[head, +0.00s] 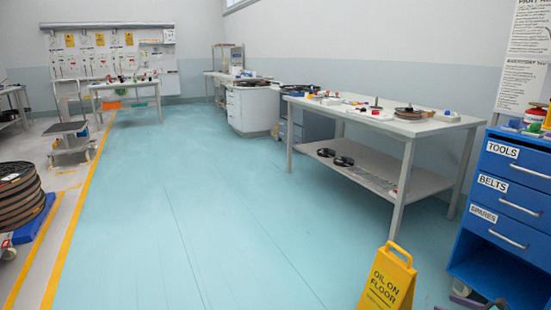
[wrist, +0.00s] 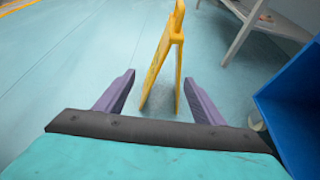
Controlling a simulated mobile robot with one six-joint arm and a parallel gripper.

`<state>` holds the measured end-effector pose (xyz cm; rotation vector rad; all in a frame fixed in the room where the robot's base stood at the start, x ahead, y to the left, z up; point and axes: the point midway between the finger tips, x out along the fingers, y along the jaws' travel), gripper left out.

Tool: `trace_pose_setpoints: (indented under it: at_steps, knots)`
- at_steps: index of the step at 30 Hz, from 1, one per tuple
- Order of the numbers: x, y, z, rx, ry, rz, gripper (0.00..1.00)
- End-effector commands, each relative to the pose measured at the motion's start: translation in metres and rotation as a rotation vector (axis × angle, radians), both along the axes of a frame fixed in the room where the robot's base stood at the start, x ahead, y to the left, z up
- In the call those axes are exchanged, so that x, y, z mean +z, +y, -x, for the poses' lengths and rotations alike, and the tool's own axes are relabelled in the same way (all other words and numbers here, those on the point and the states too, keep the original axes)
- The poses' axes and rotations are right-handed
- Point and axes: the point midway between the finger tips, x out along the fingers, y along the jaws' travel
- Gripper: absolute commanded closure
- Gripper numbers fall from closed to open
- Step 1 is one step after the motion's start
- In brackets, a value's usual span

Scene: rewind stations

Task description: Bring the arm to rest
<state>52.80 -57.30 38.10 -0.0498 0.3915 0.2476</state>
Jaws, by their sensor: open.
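My gripper (wrist: 159,78) shows in the wrist view with its two purple fingers spread wide apart. Nothing is held between them. The yellow floor sign stands on the floor beyond the fingers and shows through the gap. I cannot tell its exact distance from the fingertips. In the head view, a small dark and purple piece at the bottom right edge, in front of the blue cabinet, seems to be part of my gripper; the rest of the arm is out of frame.
The yellow "OIL ON FLOOR" sign (head: 388,280) stands at the lower right. A blue drawer cabinet (head: 512,190) is right of it. A workbench (head: 395,130) with reels and small parts is behind. Stacked reels (head: 20,195) are at left. The blue-green floor (head: 190,210) between is clear.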

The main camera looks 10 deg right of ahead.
Motion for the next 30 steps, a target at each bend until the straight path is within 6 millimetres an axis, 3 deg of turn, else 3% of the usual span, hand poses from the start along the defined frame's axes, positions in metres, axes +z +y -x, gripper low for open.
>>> trace_pose_setpoints:
  at_steps: [11, 20, 26, 30]
  knots:
    - [0.01, 0.017, -0.019, 0.035, 0.001, -0.002, 0.37]
    - [0.017, 0.054, -0.052, 0.099, 0.009, -0.018, 0.37]
    - [0.023, 0.105, -0.085, 0.177, 0.02, -0.039, 0.37]
    - [0.025, 0.157, -0.11, 0.25, 0.037, -0.061, 0.37]
